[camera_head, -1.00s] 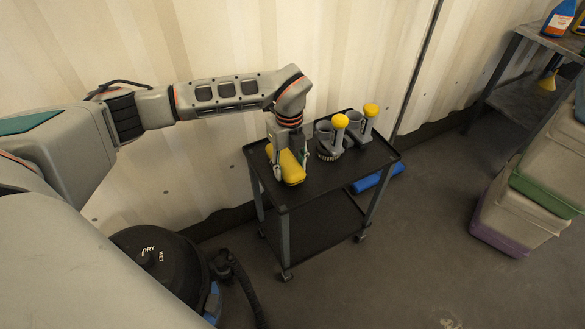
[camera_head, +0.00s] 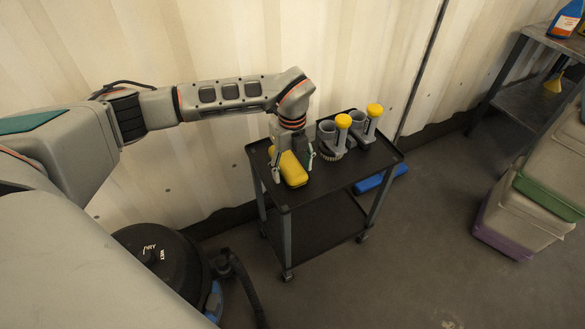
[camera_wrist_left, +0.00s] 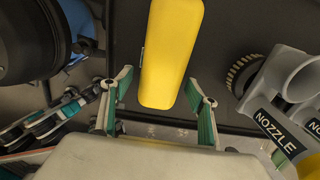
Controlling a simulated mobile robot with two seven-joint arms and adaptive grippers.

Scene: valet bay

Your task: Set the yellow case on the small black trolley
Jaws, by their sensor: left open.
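The yellow case (camera_head: 292,170) lies on the top shelf of the small black trolley (camera_head: 325,187), toward its left end. In the left wrist view the case (camera_wrist_left: 171,55) lies lengthwise between the fingers, over the black shelf (camera_wrist_left: 222,30). My left gripper (camera_head: 292,172) is above the trolley top with its fingers apart, one on each side of the case. In the left wrist view the left gripper (camera_wrist_left: 158,100) shows gaps between both fingers and the case.
Two grey nozzle tools with yellow knobs (camera_head: 343,121) stand on the trolley beside the case. A blue object (camera_head: 380,179) shows low behind the trolley. A black-topped vacuum (camera_head: 160,262) stands at left. Stacked bins (camera_head: 520,215) are at right. The wall is close behind.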

